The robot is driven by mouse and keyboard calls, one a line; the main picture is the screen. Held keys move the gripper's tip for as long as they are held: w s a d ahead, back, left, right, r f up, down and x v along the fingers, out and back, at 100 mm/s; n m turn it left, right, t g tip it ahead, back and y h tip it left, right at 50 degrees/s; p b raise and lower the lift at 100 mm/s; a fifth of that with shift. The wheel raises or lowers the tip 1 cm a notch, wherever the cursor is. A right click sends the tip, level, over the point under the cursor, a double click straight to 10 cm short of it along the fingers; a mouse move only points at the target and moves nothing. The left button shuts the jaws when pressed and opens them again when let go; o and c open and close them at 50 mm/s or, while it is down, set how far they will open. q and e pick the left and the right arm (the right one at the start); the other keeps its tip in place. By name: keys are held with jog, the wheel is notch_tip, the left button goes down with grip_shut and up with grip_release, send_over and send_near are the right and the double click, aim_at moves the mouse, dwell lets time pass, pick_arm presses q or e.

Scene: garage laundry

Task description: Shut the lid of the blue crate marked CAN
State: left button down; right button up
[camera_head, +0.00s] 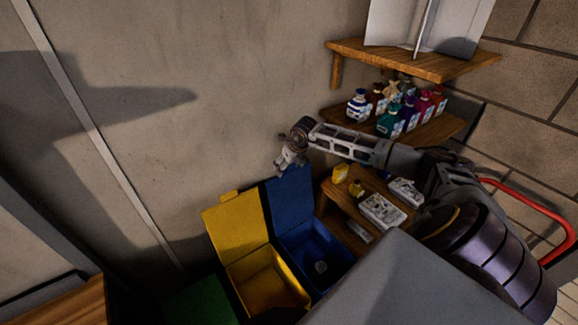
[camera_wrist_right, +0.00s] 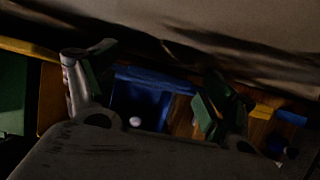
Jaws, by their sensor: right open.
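The blue crate (camera_head: 333,262) stands open on the floor against the wall, with a small pale round item (camera_head: 321,267) inside. Its blue lid (camera_head: 289,203) stands up at the back, leaning toward the wall. I cannot read any marking on it. My right gripper (camera_head: 288,164) is at the upper edge of the lid; whether it touches cannot be told. In the right wrist view its two fingers are spread apart, the gripper (camera_wrist_right: 157,75) is empty, and the blue crate (camera_wrist_right: 150,83) shows dimly between them. My left gripper is not in view.
A yellow crate (camera_head: 236,275) with its yellow lid (camera_head: 237,225) up stands left of the blue one, and a green lid (camera_head: 200,305) lies beyond it. Wooden shelves (camera_head: 425,137) with bottles and boxes are at right. A grey surface (camera_head: 385,285) covers the near side.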

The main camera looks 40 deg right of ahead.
jog(key=c, duration=1.5)
jog(key=shift+o, duration=0.2)
